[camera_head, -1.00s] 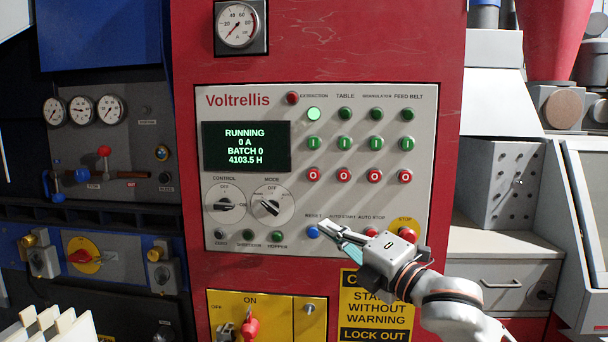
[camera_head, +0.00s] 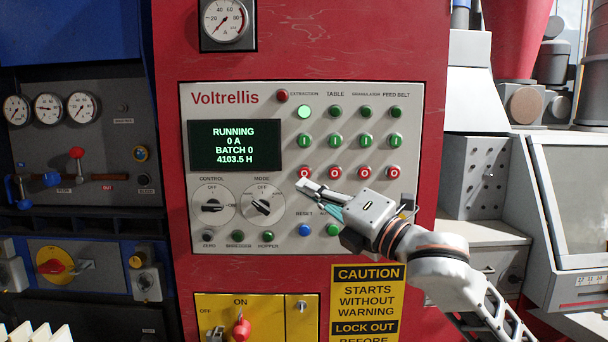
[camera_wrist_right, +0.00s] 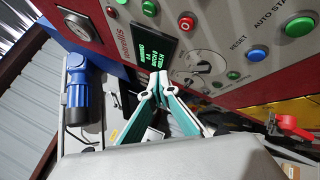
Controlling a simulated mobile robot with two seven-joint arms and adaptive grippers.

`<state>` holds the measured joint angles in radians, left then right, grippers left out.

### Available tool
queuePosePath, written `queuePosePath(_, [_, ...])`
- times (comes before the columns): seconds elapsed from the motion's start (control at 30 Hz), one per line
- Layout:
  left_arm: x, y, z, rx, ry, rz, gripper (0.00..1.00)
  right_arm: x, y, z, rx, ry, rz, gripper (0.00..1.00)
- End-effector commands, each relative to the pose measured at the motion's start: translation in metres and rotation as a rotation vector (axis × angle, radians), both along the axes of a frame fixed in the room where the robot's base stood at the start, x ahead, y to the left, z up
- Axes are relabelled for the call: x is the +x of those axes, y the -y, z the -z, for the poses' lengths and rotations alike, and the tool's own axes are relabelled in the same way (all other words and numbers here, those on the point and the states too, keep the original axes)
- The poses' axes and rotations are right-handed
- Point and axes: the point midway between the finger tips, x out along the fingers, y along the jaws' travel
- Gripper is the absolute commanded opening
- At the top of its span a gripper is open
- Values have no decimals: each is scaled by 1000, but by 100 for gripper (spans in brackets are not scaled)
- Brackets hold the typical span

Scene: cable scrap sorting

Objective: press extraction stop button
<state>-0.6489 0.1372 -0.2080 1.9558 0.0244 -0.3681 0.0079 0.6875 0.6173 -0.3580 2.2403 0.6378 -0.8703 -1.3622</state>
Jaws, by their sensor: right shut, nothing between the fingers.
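The extraction stop button (camera_head: 306,174) is the leftmost red button in the lower button row of the grey control panel (camera_head: 235,105). It also shows in the right wrist view (camera_wrist_right: 186,22). My right gripper (camera_head: 301,187) is shut and empty. In the head view its fingertips appear just below the extraction stop button. I cannot tell whether they touch it; in the right wrist view the fingertips (camera_wrist_right: 180,75) appear apart from it. The green extraction start button (camera_head: 305,141) is above, and the lamp over it is lit. The display reads RUNNING. My left gripper is out of view.
Other red stop buttons (camera_head: 364,172) are to the right. The mode knob (camera_head: 262,206) is left of my fingertips. The blue reset button (camera_head: 304,230) and the green auto start button (camera_head: 333,230) are below. My right gripper and arm hide the panel's lower right part.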

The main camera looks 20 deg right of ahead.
Motion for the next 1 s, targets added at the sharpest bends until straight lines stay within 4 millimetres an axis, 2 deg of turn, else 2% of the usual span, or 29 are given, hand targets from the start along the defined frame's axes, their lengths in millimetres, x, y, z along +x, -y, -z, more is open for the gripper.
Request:
queuePosePath(0.27, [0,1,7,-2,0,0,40,14,4,2,1,-1,2,0])
queuePosePath(0.63, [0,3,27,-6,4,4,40,60,17,3,3,-2,1,0])
queuePosePath(0.8, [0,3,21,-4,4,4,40,76,22,-1,-1,-1,1,0])
queuePosePath(1.0, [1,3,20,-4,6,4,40,84,24,-1,1,0,0,0])
